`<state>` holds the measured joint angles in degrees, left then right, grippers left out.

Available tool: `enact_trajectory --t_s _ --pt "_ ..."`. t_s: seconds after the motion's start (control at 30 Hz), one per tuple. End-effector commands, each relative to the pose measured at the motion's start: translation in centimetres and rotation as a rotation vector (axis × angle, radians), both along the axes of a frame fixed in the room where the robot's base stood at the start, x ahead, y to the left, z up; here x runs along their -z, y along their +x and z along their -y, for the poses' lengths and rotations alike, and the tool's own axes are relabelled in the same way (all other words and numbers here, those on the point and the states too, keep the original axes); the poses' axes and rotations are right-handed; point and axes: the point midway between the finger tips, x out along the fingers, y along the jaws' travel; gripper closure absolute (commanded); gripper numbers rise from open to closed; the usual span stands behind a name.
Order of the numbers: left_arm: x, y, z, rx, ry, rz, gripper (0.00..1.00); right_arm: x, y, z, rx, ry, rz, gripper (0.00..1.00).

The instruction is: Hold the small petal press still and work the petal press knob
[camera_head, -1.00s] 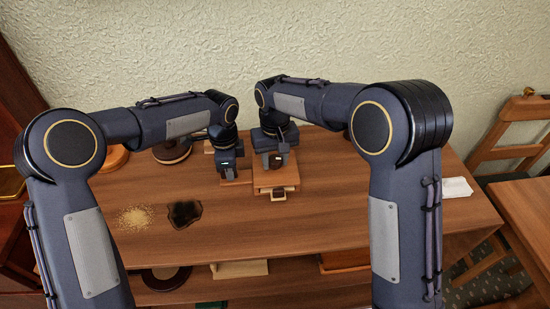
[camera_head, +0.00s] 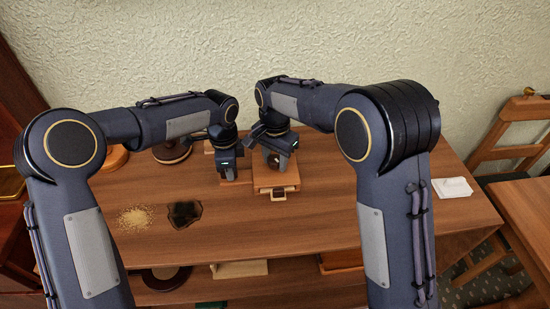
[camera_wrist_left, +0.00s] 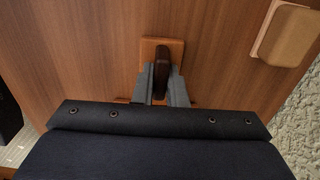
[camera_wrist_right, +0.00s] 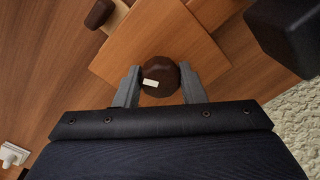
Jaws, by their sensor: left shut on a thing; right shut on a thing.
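The small petal press (camera_head: 291,180) is a square orange-brown wooden block on the cabinet top. Its petal press knob (camera_wrist_right: 165,82), round and dark brown with a white mark, sits on top. My right gripper (camera_head: 274,164) is shut on the knob, one finger on each side in the right wrist view (camera_wrist_right: 160,94). My left gripper (camera_head: 227,179) is shut on an upright dark brown handle (camera_wrist_left: 162,62). That handle stands on a small orange wooden plate (camera_wrist_left: 148,46) left of the block. Whether plate and block are joined is hidden.
A patch of tan crumbs (camera_head: 135,217) and a dark irregular patch (camera_head: 184,213) lie on the cabinet top (camera_head: 330,215) at front left. The textured wall (camera_head: 300,40) is close behind the press.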

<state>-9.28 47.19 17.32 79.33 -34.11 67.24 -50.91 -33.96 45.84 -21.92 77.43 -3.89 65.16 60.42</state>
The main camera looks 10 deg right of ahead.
Motion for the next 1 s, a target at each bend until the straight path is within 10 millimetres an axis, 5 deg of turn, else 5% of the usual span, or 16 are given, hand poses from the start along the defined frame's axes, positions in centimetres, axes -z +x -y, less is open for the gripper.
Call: enact_trajectory --t_s 0.4,0.93,0.97,1.0 --pt "0.0 -0.02 0.02 0.0 0.0 -0.001 1.0 -0.08 0.04 -0.07 0.179 0.001 0.002 0.86" --pt "0.01 -0.02 0.02 0.001 0.0 -0.001 1.0 -0.08 0.05 -0.05 0.201 0.001 0.002 0.86" --pt "0.01 -0.02 0.02 0.001 0.0 -0.001 1.0 -0.08 0.05 -0.05 0.201 0.001 0.002 0.61" --pt "0.0 -0.02 0.02 0.001 0.0 -0.001 1.0 -0.08 0.03 -0.05 0.201 0.001 0.002 0.56"
